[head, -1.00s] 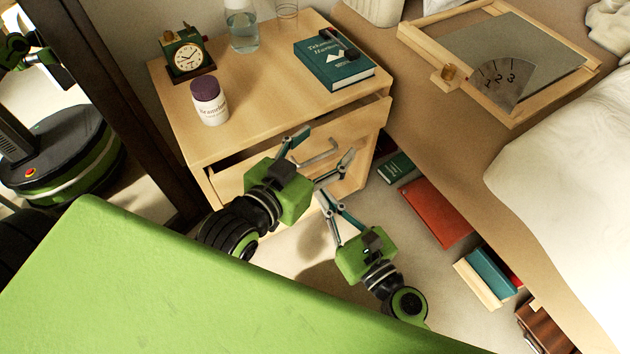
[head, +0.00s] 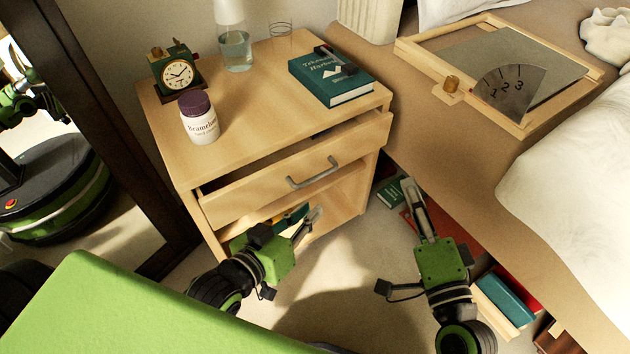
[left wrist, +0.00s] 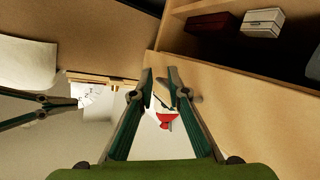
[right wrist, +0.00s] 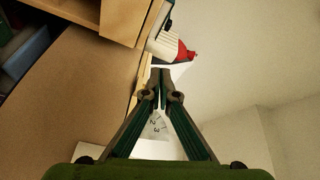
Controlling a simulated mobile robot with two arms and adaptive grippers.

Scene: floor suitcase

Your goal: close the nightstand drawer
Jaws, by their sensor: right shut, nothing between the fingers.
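The wooden nightstand (head: 160,125) stands at the upper left of the head view. Its top drawer (head: 245,195) is partly open, with a dark gap behind the front panel and a grey bar handle (head: 314,174). My left gripper (head: 304,212) is low in front of the nightstand, below the drawer, near the open lower shelf. Its fingers are apart with nothing between them in the left wrist view (left wrist: 160,70). My right gripper (head: 408,182) is to the right of the drawer, by the bed side, clear of the handle. Its fingers are together and empty in the right wrist view (right wrist: 160,72).
On top stand a clock (head: 178,75), a purple-lidded jar (head: 199,120), a carafe (head: 235,50), a glass (head: 280,40) and a teal book (head: 330,78). The bed (head: 430,140) is at right, with books (head: 505,298) beneath. A dark-framed mirror (head: 110,130) is at left.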

